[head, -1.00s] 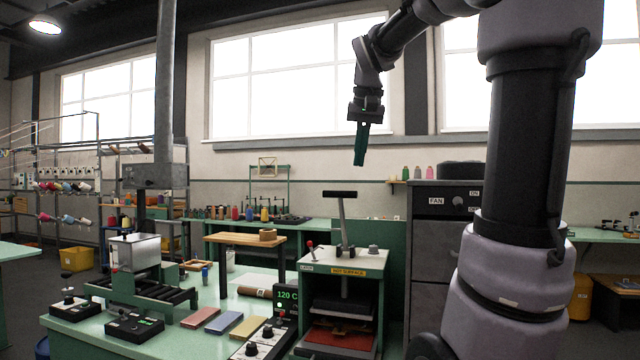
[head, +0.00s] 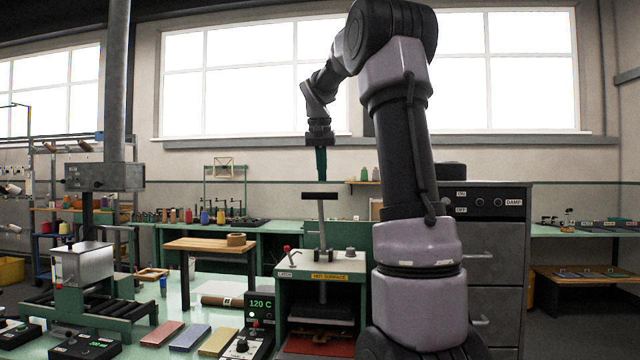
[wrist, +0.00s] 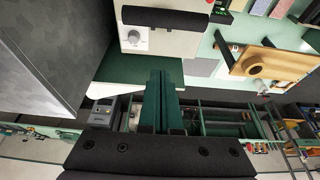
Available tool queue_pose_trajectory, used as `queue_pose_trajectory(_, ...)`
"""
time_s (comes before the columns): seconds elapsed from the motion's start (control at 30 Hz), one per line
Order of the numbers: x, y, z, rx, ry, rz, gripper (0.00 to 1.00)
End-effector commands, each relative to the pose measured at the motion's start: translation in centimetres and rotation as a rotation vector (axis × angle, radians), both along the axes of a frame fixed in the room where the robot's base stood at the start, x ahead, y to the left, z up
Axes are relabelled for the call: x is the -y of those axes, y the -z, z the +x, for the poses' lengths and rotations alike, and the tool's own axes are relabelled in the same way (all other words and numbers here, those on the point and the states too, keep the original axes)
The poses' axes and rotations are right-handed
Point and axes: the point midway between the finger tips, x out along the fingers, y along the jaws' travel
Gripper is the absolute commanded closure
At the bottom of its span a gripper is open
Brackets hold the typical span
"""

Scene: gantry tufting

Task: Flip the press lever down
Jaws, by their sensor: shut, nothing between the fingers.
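The press (head: 288,318) is a green box with a pale top, a "HOT SURFACE" label and dark plates inside. Its lever (head: 321,222) stands nearly upright from the top and ends in a black crossbar handle (head: 320,196). In the wrist view the black handle (wrist: 165,18) lies across the top of the picture, beyond the fingertips. My gripper (head: 322,178) points down with its green fingers shut and empty, just above the handle in the head view; I cannot tell whether they touch. The shut fingers also show in the wrist view (wrist: 161,75).
A small red-knobbed latch lever (head: 286,250) and a grey knob (head: 350,252) sit on the press top. A control box reading 120 C (head: 261,305) stands to its left. A wooden stand (head: 212,244) is behind left, and a grey cabinet (head: 500,270) stands right.

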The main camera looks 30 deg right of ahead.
Motion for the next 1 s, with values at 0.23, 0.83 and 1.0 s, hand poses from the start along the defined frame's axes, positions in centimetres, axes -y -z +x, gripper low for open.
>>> queue_pose_trajectory(0.23,-1.3,2.4,-1.8,-0.001,-0.002,0.001,1.00)
queue_pose_trajectory(0.83,-1.8,3.0,-2.6,0.004,-0.001,-0.002,1.00)
queue_pose_trajectory(1.0,-2.2,3.3,-3.2,0.033,-0.003,-0.022,1.00)
